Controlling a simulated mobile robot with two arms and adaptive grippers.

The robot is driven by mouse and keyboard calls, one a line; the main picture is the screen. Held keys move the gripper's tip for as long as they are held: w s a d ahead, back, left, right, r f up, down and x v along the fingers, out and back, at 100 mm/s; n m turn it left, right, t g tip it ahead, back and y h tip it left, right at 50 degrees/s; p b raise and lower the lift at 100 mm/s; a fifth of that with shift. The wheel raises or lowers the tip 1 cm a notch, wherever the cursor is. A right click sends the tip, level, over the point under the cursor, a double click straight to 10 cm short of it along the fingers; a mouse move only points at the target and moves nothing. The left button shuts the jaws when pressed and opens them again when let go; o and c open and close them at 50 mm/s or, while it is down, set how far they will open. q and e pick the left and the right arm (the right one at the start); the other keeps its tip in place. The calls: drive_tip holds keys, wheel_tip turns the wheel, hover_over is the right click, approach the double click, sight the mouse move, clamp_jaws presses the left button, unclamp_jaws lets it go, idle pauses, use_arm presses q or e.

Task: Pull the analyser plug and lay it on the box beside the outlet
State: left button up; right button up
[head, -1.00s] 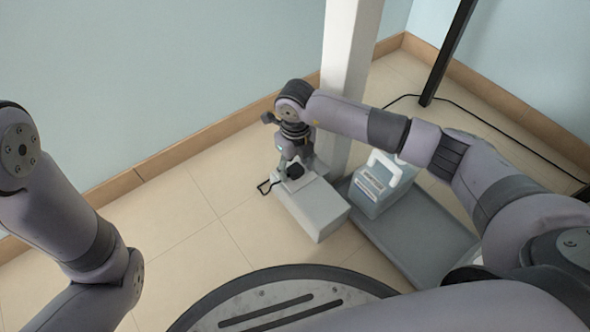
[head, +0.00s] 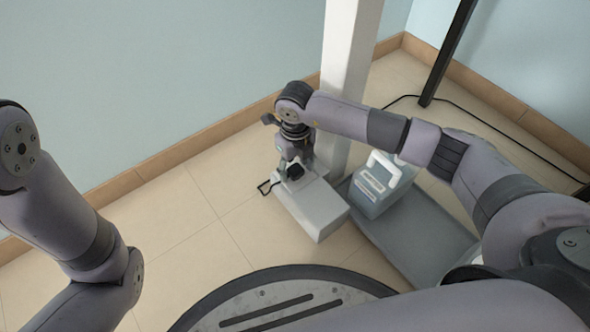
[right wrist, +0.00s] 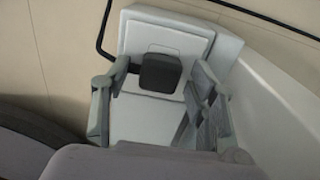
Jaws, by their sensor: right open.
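The dark plug (right wrist: 160,72) shows in the right wrist view against a pale square plate (right wrist: 168,40) at the end of the light grey box (head: 318,212). I cannot tell whether it is seated in an outlet or only resting there. My right gripper (right wrist: 155,92) is open, with one finger on each side of the plug; gaps show beside it. In the head view, my right gripper (head: 294,165) points down over the far end of the box and partly hides the plug. My left gripper is out of the head view; only its arm shows.
A black cord (head: 265,188) loops out beside the box. A blue-grey case (head: 376,188) with a white handle stands on a grey platform (head: 425,235) to the right. A white post (head: 345,90) rises behind the box. Tiled floor to the left is clear.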

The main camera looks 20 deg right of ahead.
sight(295, 169)
drive_tip(key=shift+c, duration=0.5)
clamp_jaws()
idle(0.5)
drive_tip(key=shift+r+p, duration=2.9)
drive_tip(key=shift+r, duration=0.15)
